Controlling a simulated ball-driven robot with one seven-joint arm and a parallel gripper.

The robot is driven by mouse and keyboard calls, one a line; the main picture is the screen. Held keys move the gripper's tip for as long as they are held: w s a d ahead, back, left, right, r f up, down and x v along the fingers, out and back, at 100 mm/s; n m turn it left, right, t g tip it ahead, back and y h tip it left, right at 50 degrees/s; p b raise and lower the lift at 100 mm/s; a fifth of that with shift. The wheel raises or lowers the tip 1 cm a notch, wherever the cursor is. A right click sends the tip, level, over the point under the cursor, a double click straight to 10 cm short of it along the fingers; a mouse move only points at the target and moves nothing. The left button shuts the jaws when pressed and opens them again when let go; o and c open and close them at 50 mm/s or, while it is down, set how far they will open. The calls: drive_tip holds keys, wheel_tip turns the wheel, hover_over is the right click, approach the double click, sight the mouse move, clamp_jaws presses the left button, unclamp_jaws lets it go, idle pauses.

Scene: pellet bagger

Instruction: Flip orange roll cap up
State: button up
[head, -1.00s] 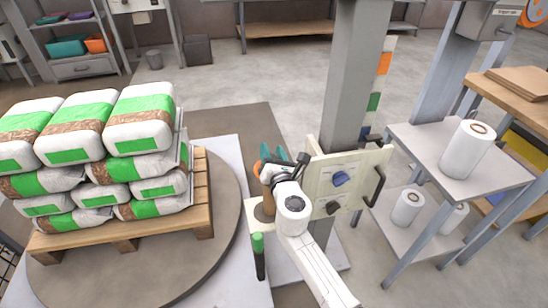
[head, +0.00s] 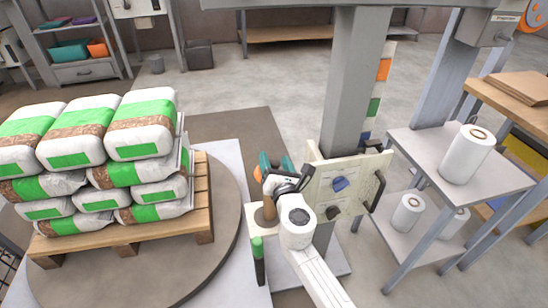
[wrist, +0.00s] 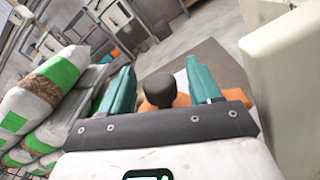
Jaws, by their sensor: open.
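My gripper (head: 275,161) is open, its two teal fingers pointing away beside the cream control panel. In the wrist view the fingers (wrist: 160,66) stand apart. An orange piece (wrist: 155,104), apparently the roll cap, shows low between them with a dark rounded knob (wrist: 160,87) on it. The knob has a visible gap to each finger. Whether the fingers reach around the cap or stop above it I cannot tell. In the head view a bit of orange (head: 258,173) shows beside the left finger; my wrist hides the rest.
A brown cylinder (head: 267,214) stands just below my wrist, near a green-topped post (head: 258,248). The control panel (head: 350,168) with knobs and black handles is close on the right, before a grey column (head: 352,80). Stacked bags (head: 140,125) on a pallet (head: 130,238) stand left.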

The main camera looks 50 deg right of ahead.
drive_tip(key=v, duration=0.8)
drive_tip(key=shift+s+a, duration=0.2)
drive_tip(key=shift+s, duration=0.05)
